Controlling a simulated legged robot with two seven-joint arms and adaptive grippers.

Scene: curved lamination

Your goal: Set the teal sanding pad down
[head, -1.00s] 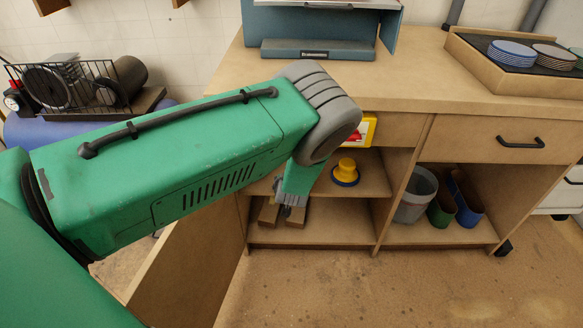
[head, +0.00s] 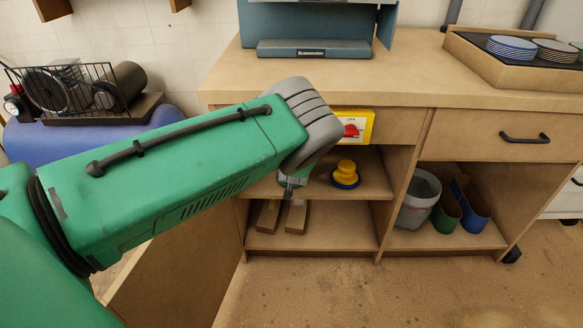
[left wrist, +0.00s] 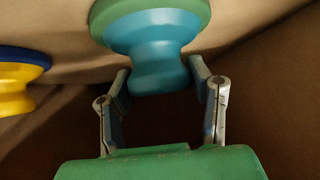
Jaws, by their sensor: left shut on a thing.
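The teal sanding pad (left wrist: 150,50) has a teal knob and a green disc base. In the left wrist view its knob is between the fingers of my left gripper (left wrist: 160,78), which is shut on it. Its disc faces a light brown surface; I cannot tell whether they touch. In the head view my left gripper (head: 290,186) is at the left part of the upper open shelf (head: 372,180), and the arm hides the pad. A yellow pad with a blue base (head: 345,174) stands on that shelf to the right; it also shows in the left wrist view (left wrist: 18,82). My right gripper is not in view.
Wooden blocks (head: 296,216) lie on the lower shelf. A yellow panel with a red switch (head: 354,127) is above the upper shelf. A divider (head: 402,190) separates a grey bucket (head: 418,200) and bins on the right. An open door panel (head: 175,265) stands at the left.

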